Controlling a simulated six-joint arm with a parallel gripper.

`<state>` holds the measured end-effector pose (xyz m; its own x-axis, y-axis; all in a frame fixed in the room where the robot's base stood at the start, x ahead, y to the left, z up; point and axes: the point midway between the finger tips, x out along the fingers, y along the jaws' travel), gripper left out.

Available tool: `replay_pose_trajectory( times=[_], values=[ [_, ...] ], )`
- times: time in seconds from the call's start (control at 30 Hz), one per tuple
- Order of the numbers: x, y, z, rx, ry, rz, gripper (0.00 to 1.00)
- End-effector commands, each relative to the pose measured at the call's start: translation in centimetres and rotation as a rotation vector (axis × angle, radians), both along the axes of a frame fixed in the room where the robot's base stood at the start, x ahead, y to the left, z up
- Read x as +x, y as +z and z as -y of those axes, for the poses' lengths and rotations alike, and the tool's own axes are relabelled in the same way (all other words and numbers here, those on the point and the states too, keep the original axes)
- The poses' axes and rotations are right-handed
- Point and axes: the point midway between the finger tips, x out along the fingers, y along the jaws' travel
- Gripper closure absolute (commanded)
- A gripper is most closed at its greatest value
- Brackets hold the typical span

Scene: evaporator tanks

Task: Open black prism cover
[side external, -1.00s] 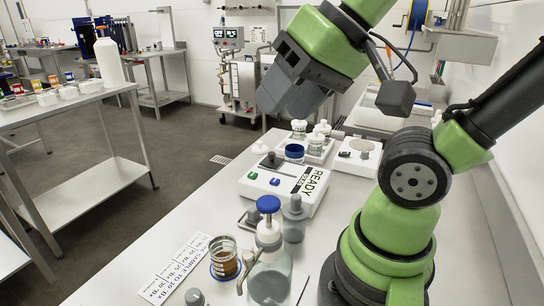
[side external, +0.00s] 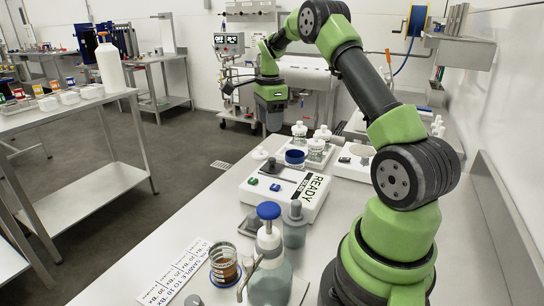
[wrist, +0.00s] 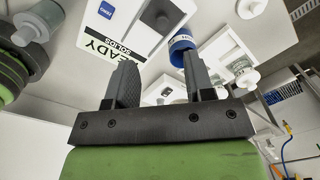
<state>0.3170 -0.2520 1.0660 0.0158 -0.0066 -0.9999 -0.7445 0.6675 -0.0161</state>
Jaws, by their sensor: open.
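The black prism cover (side external: 271,168), a dark flap with a small knob, lies on top of a white instrument (side external: 300,202) labelled READY. It looks shut. In the wrist view the cover (wrist: 163,16) is near the top edge, beyond the fingers. My gripper (side external: 272,121) points down in the side view, above and beyond the instrument, apart from the cover. In the wrist view my gripper (wrist: 161,75) shows two spread fingers with nothing held between them.
The bench left of the instrument is fairly clear.

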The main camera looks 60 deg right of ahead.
Motion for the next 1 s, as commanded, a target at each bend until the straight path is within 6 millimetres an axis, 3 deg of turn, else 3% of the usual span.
replay_pose_trajectory(
  times=[0.27,0.63,0.8,1.0],
  values=[
    [-0.3,-3.0,0.8,0.010,-0.059,-0.019,0.51],
    [-0.3,-9.5,0.8,0.009,-0.054,-0.016,0.51],
    [-0.2,-10.8,0.8,0.009,-0.054,-0.014,0.51],
    [-0.2,-11.0,0.8,0.007,-0.053,-0.012,0.51]
  ],
)
